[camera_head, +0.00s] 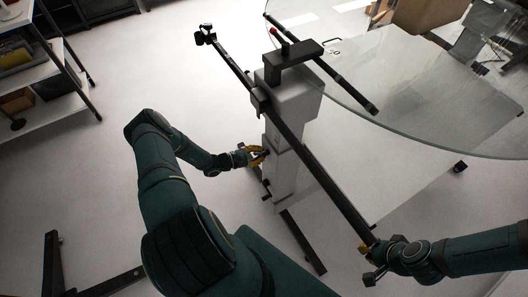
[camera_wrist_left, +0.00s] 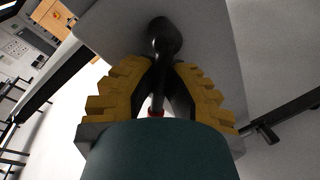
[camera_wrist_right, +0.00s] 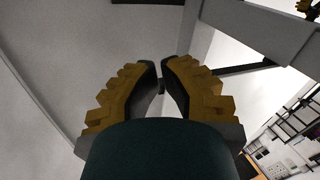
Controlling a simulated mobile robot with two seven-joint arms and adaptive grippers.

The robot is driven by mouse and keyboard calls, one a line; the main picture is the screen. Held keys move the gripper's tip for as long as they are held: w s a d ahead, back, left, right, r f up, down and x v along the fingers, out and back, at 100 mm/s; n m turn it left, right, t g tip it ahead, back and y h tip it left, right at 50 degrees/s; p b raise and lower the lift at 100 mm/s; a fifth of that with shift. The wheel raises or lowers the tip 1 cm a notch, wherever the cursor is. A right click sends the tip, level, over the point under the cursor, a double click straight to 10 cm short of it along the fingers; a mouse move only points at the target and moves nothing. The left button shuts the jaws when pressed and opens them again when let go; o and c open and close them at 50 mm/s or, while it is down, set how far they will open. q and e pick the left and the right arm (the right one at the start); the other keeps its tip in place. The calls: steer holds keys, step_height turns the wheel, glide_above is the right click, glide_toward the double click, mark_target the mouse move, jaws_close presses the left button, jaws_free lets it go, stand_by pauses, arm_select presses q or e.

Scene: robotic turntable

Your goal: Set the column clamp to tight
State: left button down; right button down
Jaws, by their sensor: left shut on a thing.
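The light grey lifting column (camera_head: 289,165) stands at the centre of the head view. My left gripper (camera_head: 263,153) is at the column's left side. In the left wrist view my left gripper (camera_wrist_left: 163,85) is shut on the column clamp's dark lever (camera_wrist_left: 163,40), whose rounded end shows above the fingertips. The clamp's marking for tight is not visible. My right gripper (camera_head: 366,249) is by the lower end of a long black bar, away from the column. In the right wrist view its fingertips (camera_wrist_right: 161,68) are close together, and its hold is unclear.
The long black bar (camera_head: 325,180) crosses in front of the column. A glass tabletop (camera_head: 430,90) is at the right. A black arm (camera_head: 290,53) with a red knob (camera_head: 274,31) tops the column. Shelves (camera_head: 45,90) stand at far left.

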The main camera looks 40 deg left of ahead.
mark_target(264, 145)
arm_select(q)
steer(key=shift+a+r+m+y+p, duration=0.4)
steer(key=shift+r+m+p, duration=0.2)
steer(key=shift+m+p, duration=0.5)
steer(key=shift+w+r+m, duration=0.1)
steer(key=shift+r+m, duration=0.05)
steer(key=shift+m, duration=0.35)
steer(key=m+p, duration=0.1)
steer(key=p, duration=0.1)
steer(key=r+m+y+p, duration=0.1)
steer(key=m+p, duration=0.1)
steer(key=shift+a, duration=0.3)
steer(key=shift+r+m+t+p, duration=0.2)
steer(key=shift+m+t+p, duration=0.1)
steer(key=shift+m+p, duration=0.4)
steer(key=shift+y, duration=0.3)
steer(key=c, duration=1)
jaws_free()
